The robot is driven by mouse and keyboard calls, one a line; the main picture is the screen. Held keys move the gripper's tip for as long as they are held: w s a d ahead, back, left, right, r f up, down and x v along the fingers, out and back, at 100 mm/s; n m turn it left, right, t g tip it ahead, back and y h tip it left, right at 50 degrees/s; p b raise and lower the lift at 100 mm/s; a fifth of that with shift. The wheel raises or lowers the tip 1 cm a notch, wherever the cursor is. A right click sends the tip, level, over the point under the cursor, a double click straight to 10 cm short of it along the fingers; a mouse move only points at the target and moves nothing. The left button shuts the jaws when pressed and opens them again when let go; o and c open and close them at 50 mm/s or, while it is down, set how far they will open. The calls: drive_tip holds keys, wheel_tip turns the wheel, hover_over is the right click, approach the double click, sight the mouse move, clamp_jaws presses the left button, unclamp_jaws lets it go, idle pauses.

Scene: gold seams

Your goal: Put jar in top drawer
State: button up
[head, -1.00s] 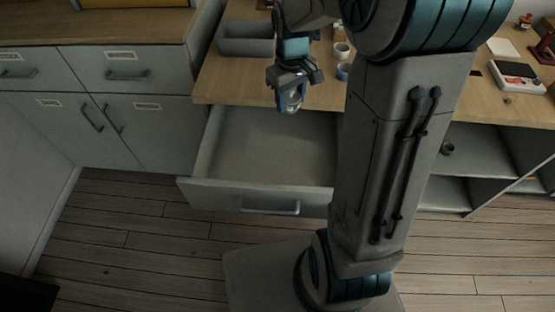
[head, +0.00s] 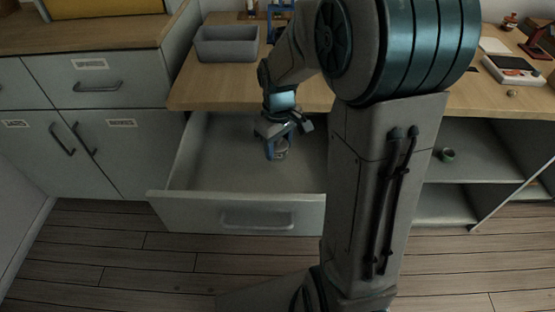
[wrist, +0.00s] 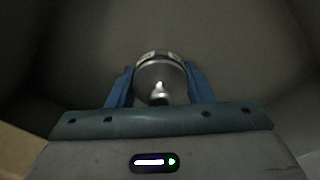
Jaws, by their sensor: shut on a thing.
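The jar (head: 281,153) is small, clear or grey, and partly hidden by my gripper in the head view. My gripper (head: 276,150) points down into the open top drawer (head: 240,213), with its blue fingers around the jar. In the wrist view my gripper (wrist: 160,88) is shut on the jar (wrist: 159,72), one finger on each side. The jar is inside the drawer's walls; I cannot tell whether it touches the drawer floor. The visible drawer floor is otherwise empty.
A grey bin (head: 226,44) stands on the wooden counter (head: 200,88) behind the drawer. A white device (head: 514,69) lies at the right. A grey cabinet (head: 95,150) stands left.

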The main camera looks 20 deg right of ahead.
sight(278, 158)
drive_tip(key=shift+f+b, duration=0.7)
drive_tip(key=shift+f, duration=1.7)
drive_tip(key=shift+f, duration=0.1)
drive_tip(key=o, duration=1.1)
drive_tip(key=shift+o, duration=0.2)
wheel_tip(278, 158, up, 12)
drive_tip(key=p, duration=0.3)
